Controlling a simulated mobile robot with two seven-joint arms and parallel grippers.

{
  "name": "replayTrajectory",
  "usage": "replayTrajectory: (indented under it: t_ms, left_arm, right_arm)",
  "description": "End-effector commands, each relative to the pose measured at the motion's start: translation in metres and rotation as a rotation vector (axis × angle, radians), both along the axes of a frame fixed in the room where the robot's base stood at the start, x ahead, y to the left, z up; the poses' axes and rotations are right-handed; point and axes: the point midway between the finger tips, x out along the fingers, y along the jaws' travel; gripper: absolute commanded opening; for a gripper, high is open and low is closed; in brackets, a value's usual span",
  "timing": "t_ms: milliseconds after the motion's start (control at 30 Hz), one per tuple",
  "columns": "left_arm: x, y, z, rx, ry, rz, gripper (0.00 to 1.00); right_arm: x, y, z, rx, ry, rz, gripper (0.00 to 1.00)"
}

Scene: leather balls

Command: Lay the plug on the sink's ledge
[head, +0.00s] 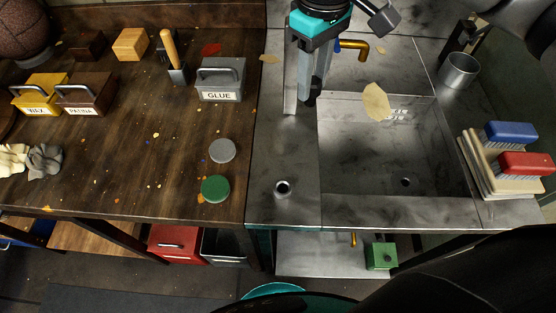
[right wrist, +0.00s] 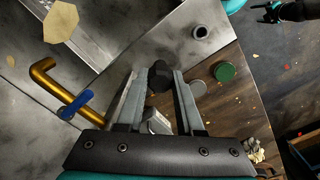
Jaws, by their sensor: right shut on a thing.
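My right gripper (head: 307,92) reaches down from the top in the head view. It is shut on the dark plug (head: 310,99), which sits between the fingertips above the back of the sink's ledge, near the basin's left edge. In the right wrist view the black plug (right wrist: 160,77) shows between the two grey fingers. The sink's ledge (head: 285,145) is the bare steel strip left of the basin. The steel basin (head: 360,160) has a drain (head: 405,182) in its floor. My left gripper (right wrist: 273,12) shows small at the top right of the right wrist view; its jaws are unclear.
A small metal ring (head: 282,187) is on the ledge's front part. A brass tap (head: 355,46) is behind the basin. Brushes (head: 510,132) lie on boards at right. The wooden bench (head: 130,150) at left holds a glue box (head: 220,80), a grey disc (head: 222,150) and a green disc (head: 215,188).

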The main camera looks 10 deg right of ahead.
Motion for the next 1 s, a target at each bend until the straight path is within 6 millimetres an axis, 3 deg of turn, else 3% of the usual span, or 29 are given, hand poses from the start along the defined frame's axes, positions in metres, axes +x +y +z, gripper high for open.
replayTrajectory:
  t_ms: [33, 400, 1000]
  left_arm:
    - [-0.001, -0.001, 0.01, -0.001, 0.001, 0.0, 0.86]
    - [-0.007, -0.017, 0.047, -0.022, 0.01, 0.003, 0.86]
    - [-0.007, -0.01, 0.108, -0.014, 0.01, 0.0, 0.86]
  right_arm:
    - [0.001, 0.002, 0.006, -0.001, 0.002, 0.094, 0.0]
    - [0.009, 0.013, 0.018, -0.011, -0.002, 0.812, 0.0]
    - [0.015, 0.028, 0.033, -0.021, 0.006, 1.946, 0.0]
